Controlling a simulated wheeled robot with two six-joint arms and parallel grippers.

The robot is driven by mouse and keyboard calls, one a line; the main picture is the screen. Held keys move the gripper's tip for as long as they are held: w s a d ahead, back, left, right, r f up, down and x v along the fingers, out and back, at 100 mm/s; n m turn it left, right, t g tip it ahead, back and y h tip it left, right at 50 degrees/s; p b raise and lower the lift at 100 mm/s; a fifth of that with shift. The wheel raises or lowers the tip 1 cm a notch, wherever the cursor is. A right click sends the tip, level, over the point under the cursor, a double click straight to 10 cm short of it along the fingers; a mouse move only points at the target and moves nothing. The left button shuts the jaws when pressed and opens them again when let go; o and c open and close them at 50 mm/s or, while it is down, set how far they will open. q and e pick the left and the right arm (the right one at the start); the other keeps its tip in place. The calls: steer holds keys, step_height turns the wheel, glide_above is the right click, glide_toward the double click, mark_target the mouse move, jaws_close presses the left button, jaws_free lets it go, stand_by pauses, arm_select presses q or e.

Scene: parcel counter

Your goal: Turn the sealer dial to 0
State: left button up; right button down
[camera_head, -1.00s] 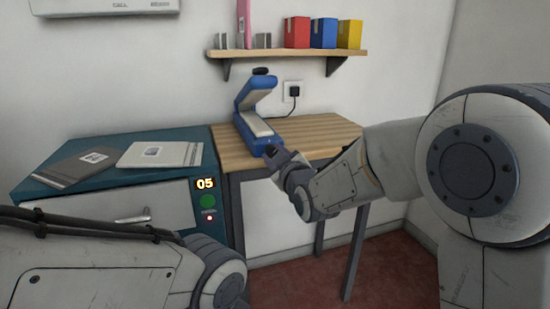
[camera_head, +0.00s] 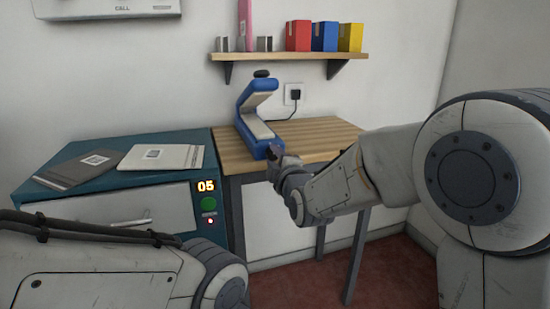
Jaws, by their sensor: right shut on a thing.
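The blue sealer (camera_head: 245,125) stands on the wooden table with its upper arm raised and a black knob on top. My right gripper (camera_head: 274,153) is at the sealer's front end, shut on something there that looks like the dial. The dial itself is hidden by the gripper, so its setting cannot be read. My left arm (camera_head: 110,275) crosses the lower left, and its gripper is outside the view.
A shelf (camera_head: 290,56) with boxes hangs above. A wall socket (camera_head: 293,93) is behind the sealer.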

stand_by(0.3)
steer(key=c, duration=0.5)
jaws_free()
steer(key=shift+p+v, duration=0.95)
steer(key=shift+v, duration=4.3)
steer(key=shift+f, duration=0.1)
